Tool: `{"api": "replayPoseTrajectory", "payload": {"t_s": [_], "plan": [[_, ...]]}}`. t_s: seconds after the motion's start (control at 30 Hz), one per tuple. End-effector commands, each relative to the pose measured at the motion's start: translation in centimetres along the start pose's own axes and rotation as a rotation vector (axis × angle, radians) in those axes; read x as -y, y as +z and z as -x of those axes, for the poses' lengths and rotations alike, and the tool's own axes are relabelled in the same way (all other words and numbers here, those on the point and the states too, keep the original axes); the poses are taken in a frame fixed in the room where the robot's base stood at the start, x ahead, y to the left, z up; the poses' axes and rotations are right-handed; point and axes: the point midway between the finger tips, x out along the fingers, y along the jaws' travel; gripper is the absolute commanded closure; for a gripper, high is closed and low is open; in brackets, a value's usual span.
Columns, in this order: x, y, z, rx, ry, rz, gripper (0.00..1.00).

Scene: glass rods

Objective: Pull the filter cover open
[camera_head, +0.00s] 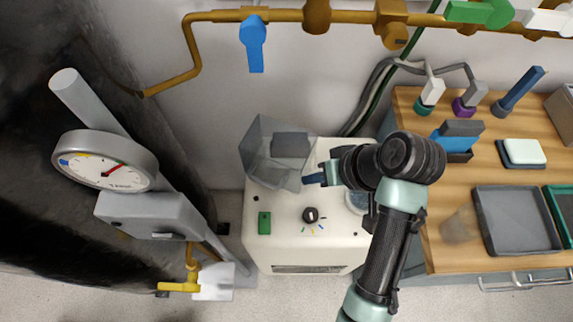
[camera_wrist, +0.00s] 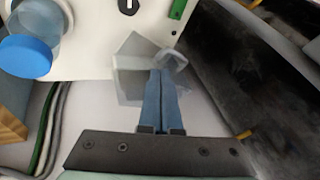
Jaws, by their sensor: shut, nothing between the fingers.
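The filter cover (camera_head: 262,160) is a clear grey box-like cover at the back left of a white machine (camera_head: 270,255). A grey block (camera_head: 290,144) shows behind or inside it. In the wrist view the clear cover (camera_wrist: 174,60) is at the fingertips and partly hidden by them. My gripper (camera_head: 305,180) has blue fingers, pressed together with nothing between them. In the wrist view the gripper (camera_wrist: 161,72) points at the cover. Its tips are at the cover's right side in the head view; I cannot tell if they touch it.
The machine has a black knob (camera_head: 310,215), a green switch (camera_head: 264,223) and a blue-capped jar (camera_wrist: 25,56). A gauge (camera_head: 105,163) stands left. A wooden bench (camera_head: 440,175) with trays is right. Cables (camera_head: 370,100) and yellow pipes (camera_head: 290,15) run along the wall.

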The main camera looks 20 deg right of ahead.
Motion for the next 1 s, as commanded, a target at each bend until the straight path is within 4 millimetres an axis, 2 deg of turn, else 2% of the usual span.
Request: {"api": "replayPoseTrajectory", "payload": {"t_s": [0.07, 0.17, 0.5, 0.63, 0.8, 1.0], "plan": [[0.0, 0.0, 0.3, 0.0, -0.016, -0.007, 1.0], [0.0, 0.1, -0.8, 0.001, -0.021, -0.008, 1.0], [0.1, 0.1, -6.9, 0.002, -0.018, -0.006, 1.0], [0.1, 0.1, -8.5, 0.001, -0.018, -0.006, 1.0], [0.2, 0.0, -9.5, -0.001, -0.016, -0.005, 1.0], [0.2, 0.0, -9.6, -0.001, -0.016, -0.005, 1.0]]}}
